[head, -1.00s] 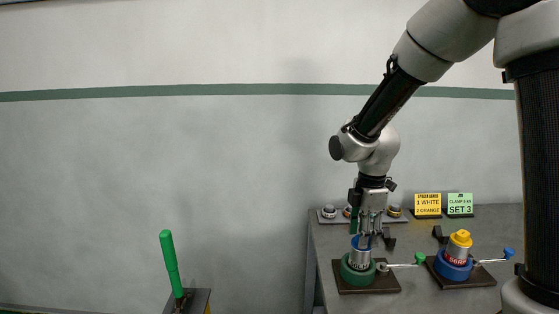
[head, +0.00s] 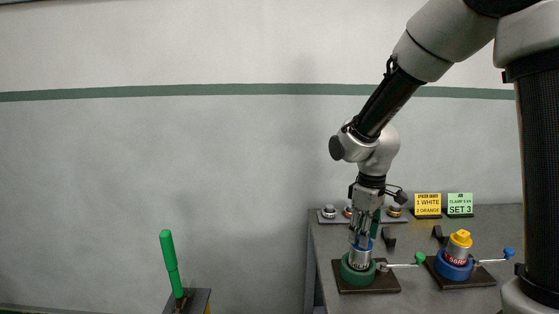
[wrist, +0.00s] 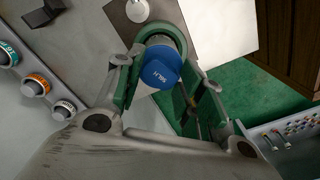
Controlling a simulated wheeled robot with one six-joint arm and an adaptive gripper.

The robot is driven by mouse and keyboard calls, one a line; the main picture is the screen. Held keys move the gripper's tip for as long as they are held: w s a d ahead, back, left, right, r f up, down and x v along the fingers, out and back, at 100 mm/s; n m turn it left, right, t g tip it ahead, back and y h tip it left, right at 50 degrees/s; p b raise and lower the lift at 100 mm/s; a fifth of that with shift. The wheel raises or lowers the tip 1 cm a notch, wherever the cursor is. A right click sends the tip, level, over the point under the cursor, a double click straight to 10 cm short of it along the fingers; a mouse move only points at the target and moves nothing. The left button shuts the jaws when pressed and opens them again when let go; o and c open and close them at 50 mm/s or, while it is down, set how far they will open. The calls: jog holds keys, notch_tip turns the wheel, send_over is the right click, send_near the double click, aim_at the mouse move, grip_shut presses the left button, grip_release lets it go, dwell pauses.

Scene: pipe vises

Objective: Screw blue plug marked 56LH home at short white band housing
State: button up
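The blue plug (wrist: 160,68), with 56LH on its top, sits at the mouth of a silver housing (head: 359,259) held in the green vise collar (head: 346,273). Only a little of its blue (head: 361,242) shows in the head view. My gripper (head: 364,238) points down over the plug. In the wrist view, the gripper's fingers (wrist: 162,80) with green pads stand on either side of the plug. Whether both pads touch it is not clear. The plug's thread and the seam with the housing are hidden, and the housing's band is too small to read.
A second housing with a yellow plug (head: 461,238) stands in a blue vise collar (head: 454,270) to the right. Vise handles with green (head: 419,258) and blue (head: 508,253) knobs stick out. A rack (head: 328,218) of ringed parts and two signs (head: 428,204) stand behind.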

grip_shut()
jog(key=n, duration=0.8)
jog(key=shift+o, duration=1.7)
grip_release()
